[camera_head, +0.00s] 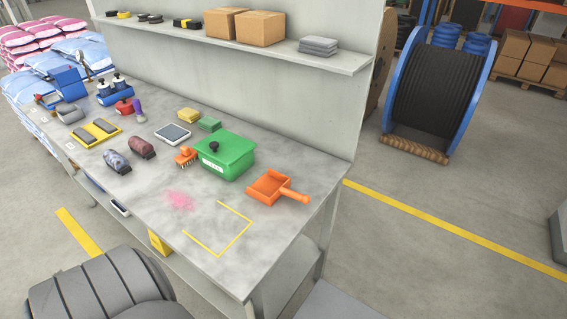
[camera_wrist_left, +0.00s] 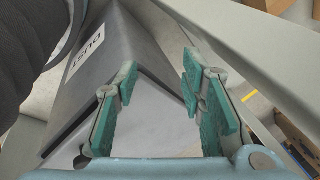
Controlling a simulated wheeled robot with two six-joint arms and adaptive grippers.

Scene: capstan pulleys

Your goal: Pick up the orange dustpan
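The orange dustpan (camera_head: 265,189) lies on the right end of the grey workbench (camera_head: 235,262) in the head view. Its handle points right, towards the bench's right edge. It is right of the green lidded box (camera_head: 226,158), and no gripper is near it in that view. My left gripper (camera_wrist_left: 160,78) shows in the left wrist view with its teal-padded fingers apart and nothing between them. A dark grey bin-like thing with a white lettered label (camera_wrist_left: 88,50) is behind the fingers. The dustpan is not in the wrist view. My right gripper is in neither view.
An orange brush (camera_head: 186,156) lies left of the green box. A yellow corner mark (camera_head: 220,252) and a pink dusty patch (camera_head: 180,200) are on the bench in front. A back panel and shelf (camera_head: 345,62) stand behind. The front right bench top is clear.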

